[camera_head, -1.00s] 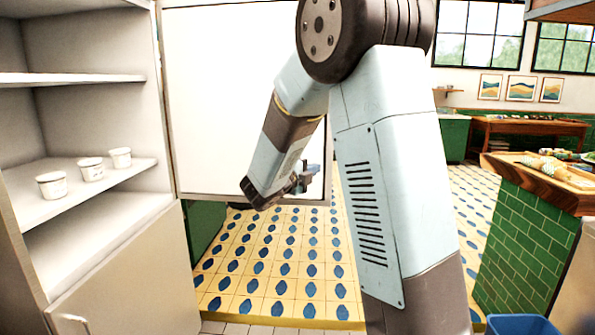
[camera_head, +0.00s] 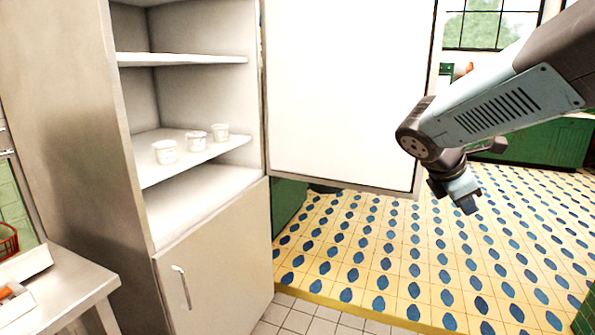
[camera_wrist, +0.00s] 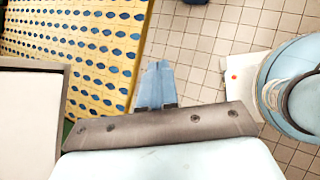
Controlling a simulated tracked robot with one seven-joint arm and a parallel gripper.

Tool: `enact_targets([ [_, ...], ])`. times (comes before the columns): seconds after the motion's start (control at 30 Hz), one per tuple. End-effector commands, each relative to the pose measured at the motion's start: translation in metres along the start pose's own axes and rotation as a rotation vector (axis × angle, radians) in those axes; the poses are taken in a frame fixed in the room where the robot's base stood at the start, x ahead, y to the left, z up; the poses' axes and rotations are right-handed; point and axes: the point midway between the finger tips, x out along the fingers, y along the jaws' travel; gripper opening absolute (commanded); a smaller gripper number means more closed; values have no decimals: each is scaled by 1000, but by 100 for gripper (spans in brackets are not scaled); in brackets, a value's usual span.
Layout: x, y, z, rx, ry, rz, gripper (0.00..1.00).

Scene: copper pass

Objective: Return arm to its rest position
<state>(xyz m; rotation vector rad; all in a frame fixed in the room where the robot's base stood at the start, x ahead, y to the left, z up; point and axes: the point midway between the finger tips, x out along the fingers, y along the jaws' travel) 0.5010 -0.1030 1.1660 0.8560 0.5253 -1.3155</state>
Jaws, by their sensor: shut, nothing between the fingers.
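My gripper (camera_wrist: 157,86) shows in the wrist view with its blue fingers together and nothing between them, above the tiled floor. In the head view my arm reaches in from the upper right and is folded at a dark joint. Its far end hangs over the patterned floor, right of the open cabinet door (camera_head: 345,90) and apart from it in the picture. The fingers are too small there to make out clearly.
A tall cabinet (camera_head: 215,235) stands open at left, with several shelves and three white tubs, one of them a left tub (camera_head: 164,152). A metal table (camera_head: 70,285) is at lower left. The patterned floor (camera_head: 420,265) is open at right.

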Motion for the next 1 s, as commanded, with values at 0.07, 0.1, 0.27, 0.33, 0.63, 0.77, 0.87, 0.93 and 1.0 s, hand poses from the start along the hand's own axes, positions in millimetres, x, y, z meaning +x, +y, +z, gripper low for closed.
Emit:
enact_targets([
  [0.07, -9, -20, -4, 212, 91, -7, 0],
  [0.1, -14, -29, -8, 320, 136, -16, 0],
  [0.27, -36, -59, -25, 746, 319, -72, 0],
  [0.33, -47, -71, -33, 929, 398, -109, 0],
  [0.63, -86, -98, -58, 1503, 657, -289, 0],
  [0.77, -92, -102, -61, 1593, 697, -330, 0],
  [0.87, -93, -102, -61, 1611, 704, -340, 0],
  [0.93, -93, -102, -62, 1611, 704, -340, 0],
  [1.0, -93, -102, -61, 1610, 703, -339, 0],
])
